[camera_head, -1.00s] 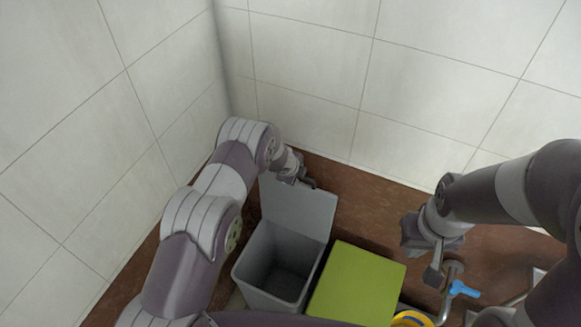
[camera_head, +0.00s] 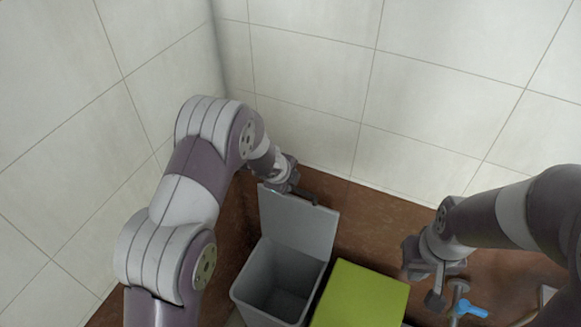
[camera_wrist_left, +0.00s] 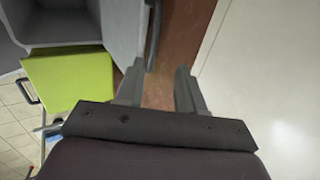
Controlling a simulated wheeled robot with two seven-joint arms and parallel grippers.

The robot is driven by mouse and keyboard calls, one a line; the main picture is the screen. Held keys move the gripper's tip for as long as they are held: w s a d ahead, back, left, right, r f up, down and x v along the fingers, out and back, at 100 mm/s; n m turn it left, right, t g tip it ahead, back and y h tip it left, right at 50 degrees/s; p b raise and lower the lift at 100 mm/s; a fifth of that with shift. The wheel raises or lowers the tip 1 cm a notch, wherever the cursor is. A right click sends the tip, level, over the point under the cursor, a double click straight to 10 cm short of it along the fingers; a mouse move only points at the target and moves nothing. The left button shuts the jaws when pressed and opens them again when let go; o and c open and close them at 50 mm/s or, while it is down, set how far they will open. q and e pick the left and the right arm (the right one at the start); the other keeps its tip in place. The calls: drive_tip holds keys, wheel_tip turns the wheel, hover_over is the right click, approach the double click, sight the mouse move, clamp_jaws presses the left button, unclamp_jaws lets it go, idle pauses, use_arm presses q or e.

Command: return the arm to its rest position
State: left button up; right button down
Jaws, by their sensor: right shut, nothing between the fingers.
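My left arm reaches in from the left, and its gripper (camera_head: 296,190) is at the top edge of the raised grey bin lid (camera_head: 300,222). In the left wrist view the left gripper's two fingers (camera_wrist_left: 160,68) stand apart with nothing seen between them. A dark handle (camera_wrist_left: 153,40) on the lid lies just beyond the fingertips; I cannot tell if they touch it. My right gripper (camera_head: 436,298) is shut and empty, pointing down above the brown surface at the right.
The open grey bin (camera_head: 276,284) looks empty. A green box top (camera_head: 360,297) is beside it. A tap with a blue handle (camera_head: 469,307) is near my right gripper. Tiled walls (camera_head: 310,90) close off the back and left.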

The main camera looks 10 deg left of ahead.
use_arm(q)
drive_tip(key=s+a+n+g+y+b, duration=0.1)
drive_tip(key=s+a+n+g, duration=0.15)
drive_tip(key=s+n, duration=0.25)
drive_tip(key=s+a+n+g+y, duration=0.1)
drive_tip(key=s+a+n+y, duration=0.15)
drive_tip(key=s+n, duration=0.3)
drive_tip(key=s+a+r+n+b, duration=0.1)
drive_tip(key=s+r+n, duration=0.1)
drive_tip(key=s, duration=0.4)
drive_tip(key=s+r+n+h+b, duration=0.1)
drive_tip(key=s+r+n, duration=0.1)
drive_tip(key=s+n, duration=0.3)
drive_tip(key=s+a+r+n+g+b, duration=0.1)
drive_tip(key=s+r+n+b, duration=0.1)
drive_tip(key=s, duration=0.4)
drive_tip(key=shift+s+a+r+n+h, duration=0.35)
drive_tip(key=shift+r+n, duration=0.1)
drive_tip(key=shift+n, duration=0.3)
drive_tip(key=shift+w, duration=0.15)
